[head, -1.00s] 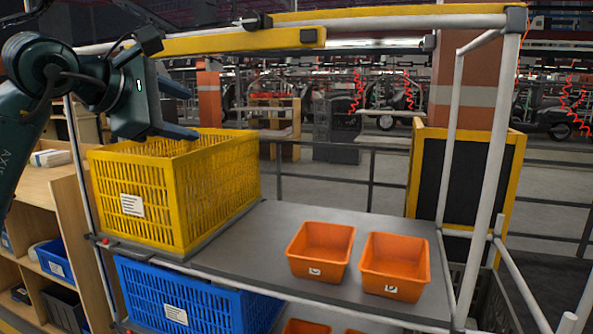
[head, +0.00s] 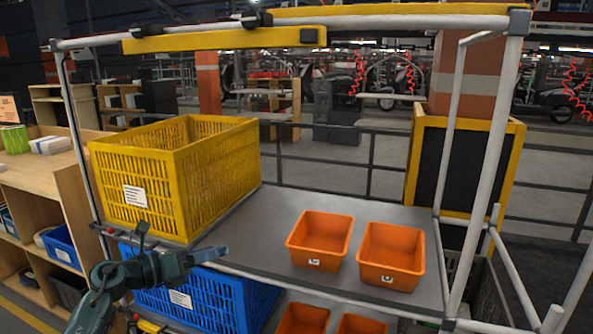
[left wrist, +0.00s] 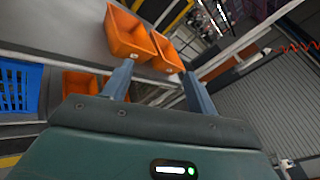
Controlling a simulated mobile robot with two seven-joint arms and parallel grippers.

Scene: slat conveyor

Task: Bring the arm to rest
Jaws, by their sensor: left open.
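My left gripper (head: 208,256) is low at the front of the rack, in front of the blue crate (head: 215,298) and below the yellow crate (head: 170,180). In the left wrist view its two fingers (left wrist: 158,88) stand apart with nothing between them, so it is open and empty. My left arm comes in from the lower left of the head view. My right gripper does not show.
Two orange bins, a left one (head: 320,240) and a right one (head: 391,256), stand on the grey shelf (head: 250,222). More orange bins (head: 303,318) sit on the lower level. A wooden shelf unit (head: 45,180) stands at the left. White rack posts (head: 490,170) rise at the right.

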